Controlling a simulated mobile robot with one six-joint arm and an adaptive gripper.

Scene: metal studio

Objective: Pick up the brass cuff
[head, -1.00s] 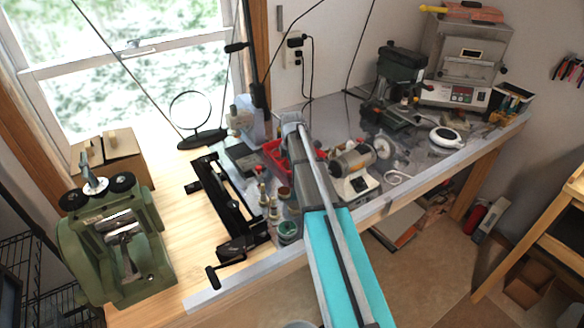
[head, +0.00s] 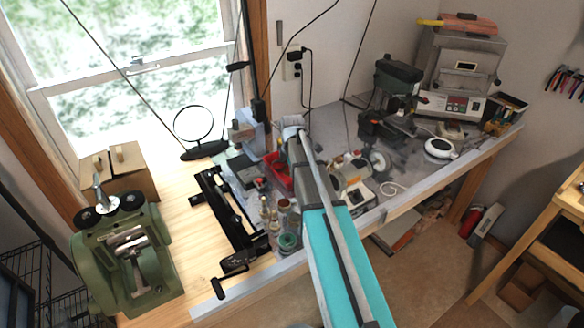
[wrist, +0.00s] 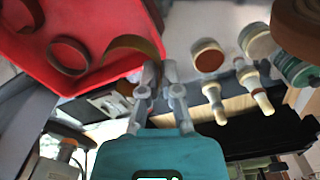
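A curved brass-coloured band, which looks like the brass cuff (wrist: 133,43), lies in the red tray (wrist: 100,75) in the wrist view. A darker brown ring (wrist: 68,55) lies to its left, and part of another ring (wrist: 32,12) shows at the top left. My gripper (wrist: 161,70) has its two slim grey fingers a little apart, with nothing clearly held between them. The fingertips are close to the cuff's right end and the tray's edge; I cannot tell whether they touch. In the head view the red tray (head: 278,175) is partly hidden by my arm, and the gripper's fingers are hidden.
Several small bottles and jars (wrist: 210,58) stand right of the fingers. A black bench tool (head: 228,215) and a green rolling mill (head: 125,250) are on the left of the bench.

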